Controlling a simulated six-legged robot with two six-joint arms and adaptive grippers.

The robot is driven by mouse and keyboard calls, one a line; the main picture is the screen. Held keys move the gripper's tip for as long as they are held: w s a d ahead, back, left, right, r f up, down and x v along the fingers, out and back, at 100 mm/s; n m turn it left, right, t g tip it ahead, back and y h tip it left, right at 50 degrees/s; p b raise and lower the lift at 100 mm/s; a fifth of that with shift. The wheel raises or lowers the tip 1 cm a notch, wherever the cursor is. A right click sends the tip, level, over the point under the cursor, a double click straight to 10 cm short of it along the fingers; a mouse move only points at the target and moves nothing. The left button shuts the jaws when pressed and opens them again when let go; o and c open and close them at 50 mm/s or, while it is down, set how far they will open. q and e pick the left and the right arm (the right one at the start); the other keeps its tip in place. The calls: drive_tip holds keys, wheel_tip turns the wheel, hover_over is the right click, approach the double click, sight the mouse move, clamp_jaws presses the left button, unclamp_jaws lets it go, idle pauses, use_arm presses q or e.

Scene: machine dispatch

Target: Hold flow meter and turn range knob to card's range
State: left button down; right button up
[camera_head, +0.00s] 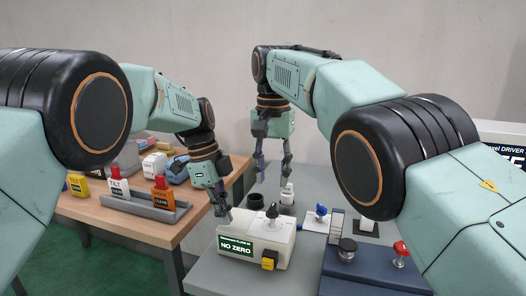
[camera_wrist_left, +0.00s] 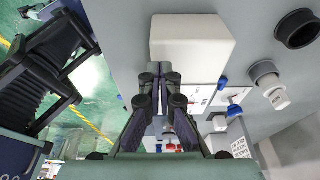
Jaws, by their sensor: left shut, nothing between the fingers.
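A white boxy device (camera_head: 245,233) with a green label reading "NO ZERO" stands at the table's near left; I take it as the flow meter. A dark pointed knob (camera_head: 272,214) sits on its top. Its plain white side shows in the left wrist view (camera_wrist_left: 192,42). My left gripper (camera_head: 226,213) is shut and empty, its tips close to the box's left back edge; contact cannot be told. My right gripper (camera_head: 274,177) hangs open and empty behind the box, above the table. I cannot identify the range card or read any range marks.
A blue-handled valve (camera_head: 320,212) stands to the right, near a blue panel (camera_head: 345,270) with knobs. A wooden bench (camera_head: 140,227) with a tagged tray is left.

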use_arm(q)
wheel_tip(320, 180, up, 2)
drive_tip(key=shift+s+d+r+p, duration=0.1)
drive_tip(key=shift+r+p, duration=0.1)
drive_tip(key=shift+p, duration=0.7)
drive_tip(key=shift+p+v, duration=0.85)
drive_tip(key=shift+p, duration=0.25)
drive_tip(key=shift+d+r+p, duration=0.2)
drive_tip(key=shift+r+p, duration=0.3)
drive_tip(key=shift+r, duration=0.1)
drive_tip(key=shift+f, duration=0.2)
